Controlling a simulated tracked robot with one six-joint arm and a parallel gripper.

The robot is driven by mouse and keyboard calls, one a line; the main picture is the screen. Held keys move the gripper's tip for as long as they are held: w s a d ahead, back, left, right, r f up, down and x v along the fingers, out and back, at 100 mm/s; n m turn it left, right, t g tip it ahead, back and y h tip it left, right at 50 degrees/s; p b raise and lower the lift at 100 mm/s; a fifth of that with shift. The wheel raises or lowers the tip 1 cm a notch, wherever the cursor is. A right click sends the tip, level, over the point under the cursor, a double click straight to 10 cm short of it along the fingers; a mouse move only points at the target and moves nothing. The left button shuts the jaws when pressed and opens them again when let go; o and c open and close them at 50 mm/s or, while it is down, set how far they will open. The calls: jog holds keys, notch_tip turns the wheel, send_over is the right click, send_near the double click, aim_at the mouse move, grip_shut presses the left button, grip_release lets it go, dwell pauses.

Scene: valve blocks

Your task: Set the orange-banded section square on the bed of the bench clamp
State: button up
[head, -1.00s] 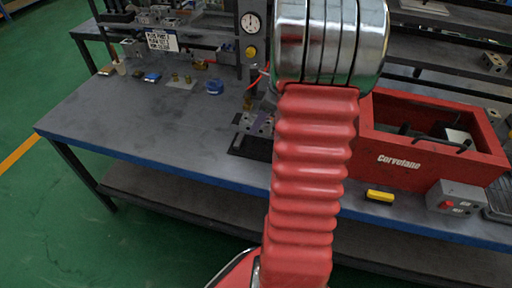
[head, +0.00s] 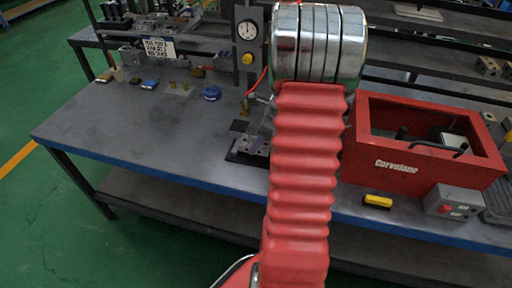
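The bench clamp appears to be the dark-based fixture (head: 238,156) on the workbench, just left of my arm. Its right part is hidden behind my red-sleeved arm. A grey block-like part (head: 257,143) shows on it, but I cannot tell whether this is a loose section or part of the clamp. I see no orange band clearly anywhere. My gripper is not in view; my arm and its metal-ringed joint fill the middle of the picture.
A red open box (head: 390,178) marked Corvelane stands right of my arm, with dark and grey parts inside. A yellow object (head: 377,201) and a grey button box (head: 452,201) sit at the front edge. A gauge post (head: 248,45) stands behind the clamp.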

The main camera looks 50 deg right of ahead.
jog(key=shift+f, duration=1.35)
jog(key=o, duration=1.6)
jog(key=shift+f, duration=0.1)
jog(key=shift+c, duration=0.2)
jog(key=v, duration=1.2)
